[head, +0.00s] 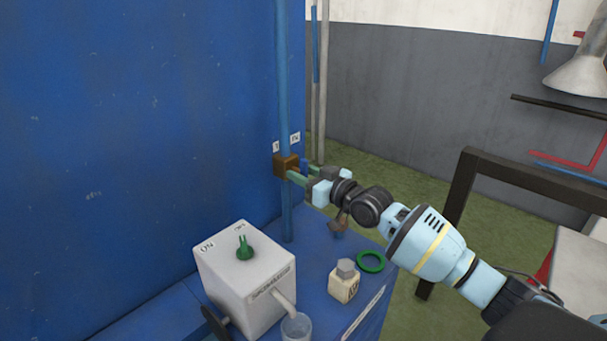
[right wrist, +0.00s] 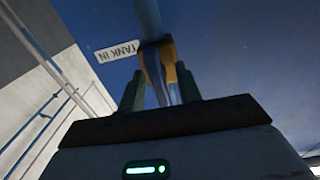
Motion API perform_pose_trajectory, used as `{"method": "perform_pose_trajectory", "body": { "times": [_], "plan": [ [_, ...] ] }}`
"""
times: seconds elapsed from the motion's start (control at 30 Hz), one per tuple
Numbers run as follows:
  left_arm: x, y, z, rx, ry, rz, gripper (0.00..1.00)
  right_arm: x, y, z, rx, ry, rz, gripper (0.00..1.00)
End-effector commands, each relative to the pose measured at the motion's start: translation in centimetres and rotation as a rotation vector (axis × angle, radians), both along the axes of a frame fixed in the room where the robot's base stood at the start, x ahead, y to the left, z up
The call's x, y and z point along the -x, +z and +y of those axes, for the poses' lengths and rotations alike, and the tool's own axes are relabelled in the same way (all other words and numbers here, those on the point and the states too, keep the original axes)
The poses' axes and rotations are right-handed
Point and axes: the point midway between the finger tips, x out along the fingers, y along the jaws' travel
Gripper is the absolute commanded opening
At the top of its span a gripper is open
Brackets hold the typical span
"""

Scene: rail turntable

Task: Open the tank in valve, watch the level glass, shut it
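The tank in valve is a small brown body (head: 285,165) on a vertical blue pipe (head: 284,90) at the blue tank's right edge. The right wrist view shows its brown part (right wrist: 169,52) beside the white TANK IN label (right wrist: 117,51). My right gripper (head: 302,173) is at the valve, its green fingers apart on either side of a blue piece. In the right wrist view the fingers (right wrist: 160,90) stand left and right of the valve parts; firm contact cannot be made out. I cannot identify the level glass. My left gripper is out of view.
A white box (head: 230,275) with a green knob and a spout stands on the blue ledge, with a clear cup (head: 296,326) below the spout. A small block with a hex top (head: 344,281) and a green ring (head: 371,261) lie nearby. A dark frame (head: 462,190) stands right.

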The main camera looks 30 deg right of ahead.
Motion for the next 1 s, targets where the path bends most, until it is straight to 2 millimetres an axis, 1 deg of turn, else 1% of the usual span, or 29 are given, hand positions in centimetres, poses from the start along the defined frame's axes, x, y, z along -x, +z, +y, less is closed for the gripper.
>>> {"method": "perform_pose_trajectory", "body": {
  "times": [0.2, 0.33, 0.47, 0.7, 0.83, 1.0],
  "plan": [
    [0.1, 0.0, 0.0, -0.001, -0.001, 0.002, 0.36, 0.0, 0.0, 0.0, 0.001, 0.000, 0.000, 0.34],
    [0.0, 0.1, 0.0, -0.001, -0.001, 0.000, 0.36, 0.6, 0.0, -0.2, 0.002, 0.000, 0.000, 0.34],
    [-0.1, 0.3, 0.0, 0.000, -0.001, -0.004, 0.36, 2.0, 0.0, -0.7, 0.003, 0.000, 0.001, 0.34],
    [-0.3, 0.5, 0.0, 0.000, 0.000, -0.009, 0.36, 5.1, -0.1, -1.8, 0.003, 0.000, 0.001, 0.34],
    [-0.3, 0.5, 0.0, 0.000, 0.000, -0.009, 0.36, 6.3, -0.1, -2.2, 0.000, 0.000, 0.001, 0.34],
    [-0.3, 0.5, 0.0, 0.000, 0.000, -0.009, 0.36, 7.2, 0.0, -2.5, 0.001, 0.000, 0.001, 0.34]
  ]
}}
